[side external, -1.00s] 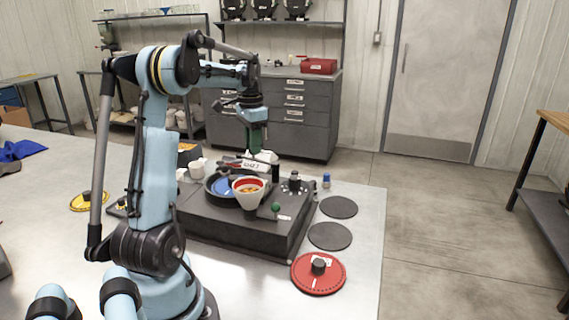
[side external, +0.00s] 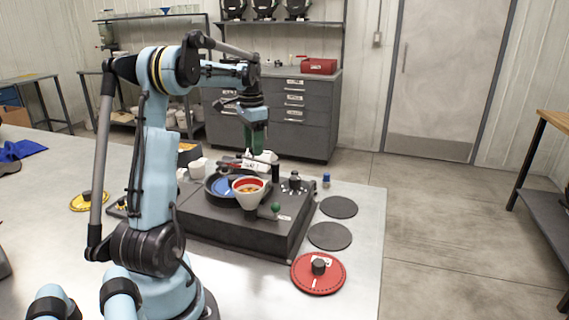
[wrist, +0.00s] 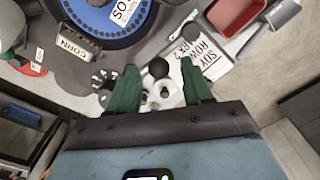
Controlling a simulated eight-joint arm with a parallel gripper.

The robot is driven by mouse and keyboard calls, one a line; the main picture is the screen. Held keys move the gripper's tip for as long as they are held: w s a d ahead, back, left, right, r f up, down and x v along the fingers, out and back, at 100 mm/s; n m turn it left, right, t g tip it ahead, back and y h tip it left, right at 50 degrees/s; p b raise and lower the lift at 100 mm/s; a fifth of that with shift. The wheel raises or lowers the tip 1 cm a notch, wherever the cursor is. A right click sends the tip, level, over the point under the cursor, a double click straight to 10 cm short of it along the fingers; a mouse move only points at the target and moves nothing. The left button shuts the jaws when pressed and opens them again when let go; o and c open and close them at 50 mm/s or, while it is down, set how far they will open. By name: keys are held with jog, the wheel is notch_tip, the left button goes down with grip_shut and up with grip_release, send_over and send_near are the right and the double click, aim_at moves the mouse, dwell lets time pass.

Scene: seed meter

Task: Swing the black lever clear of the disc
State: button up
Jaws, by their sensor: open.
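The blue disc (wrist: 100,15) lies in the dark seed meter and is partly cut off at the top of the wrist view; in the side view the disc (side external: 222,186) shows behind the white cup. A round black knob (wrist: 158,67), which looks like the end of the black lever, sits between my fingertips in the wrist view. The rest of the lever is hard to make out. My gripper (wrist: 158,80) is open, its green fingers on either side of the knob; I cannot tell if they touch it. In the side view my gripper (side external: 258,151) points down behind the cup.
A white cup with a red rim (side external: 249,190) and a green-knobbed handle (side external: 275,207) stand at the meter's front. A dial (side external: 294,184) is to the right. A SOY sign (wrist: 190,50) and a red tray (wrist: 236,14) lie close by. A red disc (side external: 318,272) is on the table.

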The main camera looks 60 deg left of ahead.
notch_tip(320, 180, up, 12)
dwell(0.6)
